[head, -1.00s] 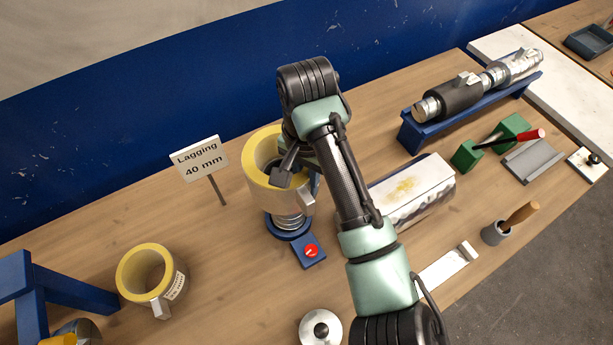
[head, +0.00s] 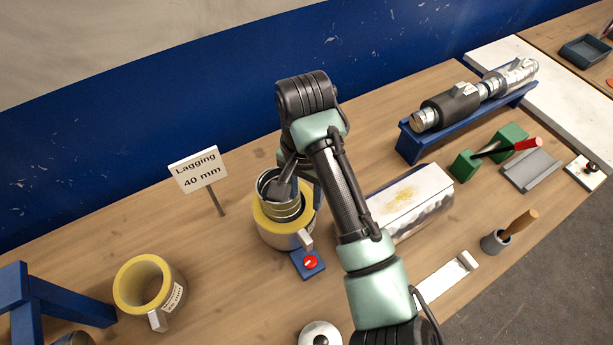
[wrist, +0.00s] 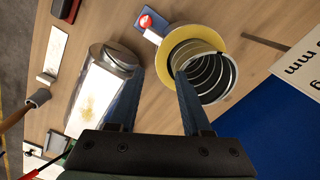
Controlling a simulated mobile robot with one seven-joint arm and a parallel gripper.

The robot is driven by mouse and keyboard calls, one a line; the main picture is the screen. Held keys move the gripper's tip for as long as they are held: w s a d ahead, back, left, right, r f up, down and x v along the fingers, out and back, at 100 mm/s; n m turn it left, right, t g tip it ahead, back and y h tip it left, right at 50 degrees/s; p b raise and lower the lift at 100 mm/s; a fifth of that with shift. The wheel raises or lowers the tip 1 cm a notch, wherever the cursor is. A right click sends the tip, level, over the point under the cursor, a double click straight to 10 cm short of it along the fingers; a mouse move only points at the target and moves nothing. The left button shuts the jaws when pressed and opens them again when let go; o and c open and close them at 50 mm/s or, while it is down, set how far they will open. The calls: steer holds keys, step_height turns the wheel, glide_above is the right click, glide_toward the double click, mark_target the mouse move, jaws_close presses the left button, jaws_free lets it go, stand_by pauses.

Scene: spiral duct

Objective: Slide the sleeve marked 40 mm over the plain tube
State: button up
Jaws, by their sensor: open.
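The plain tube (head: 283,211), a ribbed metal duct, stands upright on a blue base with a red button. A yellow-lined sleeve (head: 271,228) with a silver jacket and a side tab now sits low around it, and the tube's open top sticks out above. In the wrist view the tube (wrist: 212,78) and the sleeve's yellow ring (wrist: 179,37) show together. My gripper (wrist: 158,85) is open, its fingers spread, with one finger beside the tube's rim. In the head view my gripper (head: 288,175) is at the tube's top. No marking on this sleeve is readable.
A sign (head: 199,171) reads "Lagging 40 mm". Another yellow-lined sleeve (head: 150,285) with a label stands at left near a blue stand (head: 60,297). A silver-wrapped block (head: 410,203) is close at right. A blue rack (head: 470,118) holds a lagged pipe.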

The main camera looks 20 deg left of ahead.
step_height(320, 180, up, 13)
steer(key=p, duration=0.2)
steer(key=shift+p, duration=0.35)
steer(key=shift+w, duration=0.1)
stand_by(0.4)
